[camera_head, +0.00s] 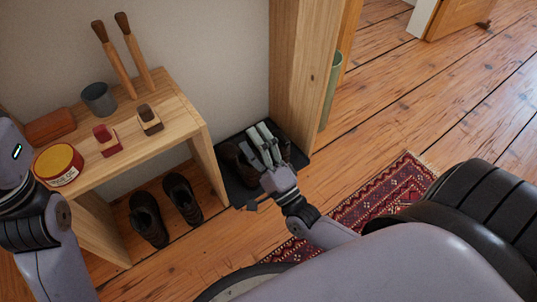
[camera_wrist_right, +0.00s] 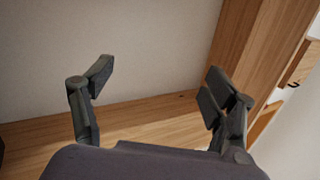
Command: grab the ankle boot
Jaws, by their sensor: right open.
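A dark ankle boot (camera_head: 236,160) stands on a black tray (camera_head: 241,196) on the floor, between the wooden bench and the wooden post. My right gripper (camera_head: 266,138) is over the tray, beside and partly in front of the boot in the head view. Its fingers hide part of the tray. Whether it touches the boot I cannot tell. In the right wrist view the gripper (camera_wrist_right: 157,84) is open with nothing between its fingers, and no boot shows there. A pair of dark boots, one (camera_head: 148,219) left of the other (camera_head: 182,198), stands under the bench. My left gripper is out of view.
The wooden bench (camera_head: 178,110) holds a round tin (camera_head: 58,164), a grey cup (camera_head: 99,98), several brushes and a brown block (camera_head: 50,125). The wooden post (camera_head: 300,70) rises behind the tray. A red patterned rug (camera_head: 375,200) lies to the right. Floor beyond is clear.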

